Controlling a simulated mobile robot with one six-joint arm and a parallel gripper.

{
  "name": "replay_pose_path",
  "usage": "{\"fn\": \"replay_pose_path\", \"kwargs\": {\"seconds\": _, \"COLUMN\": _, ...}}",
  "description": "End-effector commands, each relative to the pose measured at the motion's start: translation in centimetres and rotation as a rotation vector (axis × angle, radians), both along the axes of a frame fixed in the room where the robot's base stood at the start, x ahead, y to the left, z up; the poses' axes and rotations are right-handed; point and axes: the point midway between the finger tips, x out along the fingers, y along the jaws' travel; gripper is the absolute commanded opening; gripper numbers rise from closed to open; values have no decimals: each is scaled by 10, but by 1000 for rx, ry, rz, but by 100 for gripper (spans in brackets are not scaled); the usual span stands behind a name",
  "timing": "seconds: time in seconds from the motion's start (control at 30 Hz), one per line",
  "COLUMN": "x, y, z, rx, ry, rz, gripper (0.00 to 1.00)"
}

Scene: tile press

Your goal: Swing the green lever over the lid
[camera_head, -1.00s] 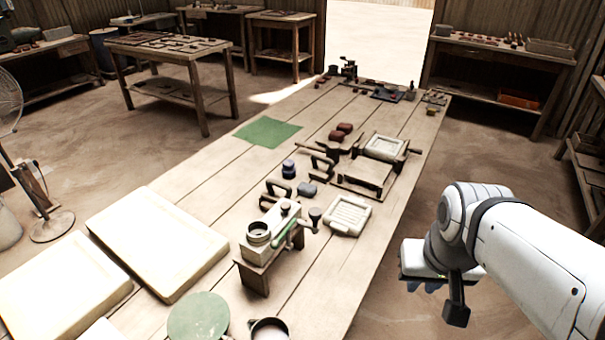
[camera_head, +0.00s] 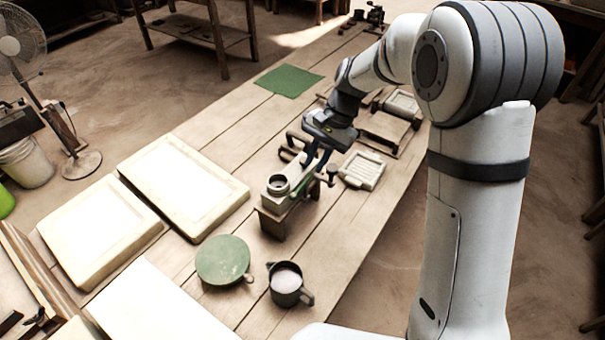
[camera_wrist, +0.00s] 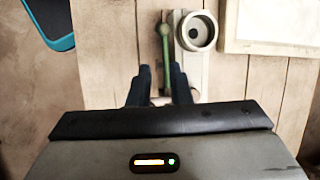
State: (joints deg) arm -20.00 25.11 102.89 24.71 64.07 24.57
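The pale press block (camera_head: 268,186) sits on a small brown stand (camera_head: 272,222) on the table. A grey round ring (camera_head: 279,184) sits on top of the block, and it also shows in the wrist view (camera_wrist: 196,31). The green lever (camera_head: 299,188) lies along the block's right side in the head view. In the wrist view the lever (camera_wrist: 165,50) runs beside the ring, to its left, not over it. My gripper (camera_wrist: 160,68) is open, with the lever's near end between its fingers. I cannot tell whether a finger touches it. Which part is the lid is unclear.
A pale slatted tile (camera_head: 363,170) lies right of the press. A green disc (camera_head: 223,259) and a dark mug (camera_head: 287,284) stand in front. Large pale slabs (camera_head: 185,186) lie to the left. A green cloth (camera_head: 288,81) lies farther back, with bare planks around it.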

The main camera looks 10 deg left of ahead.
Motion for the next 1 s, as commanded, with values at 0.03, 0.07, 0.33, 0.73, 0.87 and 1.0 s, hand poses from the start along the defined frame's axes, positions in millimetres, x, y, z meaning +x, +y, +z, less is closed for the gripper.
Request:
{"fn": "replay_pose_path", "kwargs": {"seconds": 0.03, "x": 1, "y": 6, "z": -2, "rx": 1, "ry": 11, "rz": -2, "gripper": 18}}
{"fn": "replay_pose_path", "kwargs": {"seconds": 0.07, "x": 2, "y": 8, "z": -4, "rx": 2, "ry": 16, "rz": -4, "gripper": 18}}
{"fn": "replay_pose_path", "kwargs": {"seconds": 0.33, "x": -8, "y": 20, "z": -34, "rx": 2, "ry": 27, "rz": -6, "gripper": 18}}
{"fn": "replay_pose_path", "kwargs": {"seconds": 0.73, "x": -21, "y": 34, "z": -75, "rx": 2, "ry": 22, "rz": -7, "gripper": 18}}
{"fn": "replay_pose_path", "kwargs": {"seconds": 0.87, "x": -21, "y": 34, "z": -76, "rx": 3, "ry": 21, "rz": -6, "gripper": 18}}
{"fn": "replay_pose_path", "kwargs": {"seconds": 1.0, "x": -21, "y": 34, "z": -76, "rx": 2, "ry": 21, "rz": -6, "gripper": 17}}
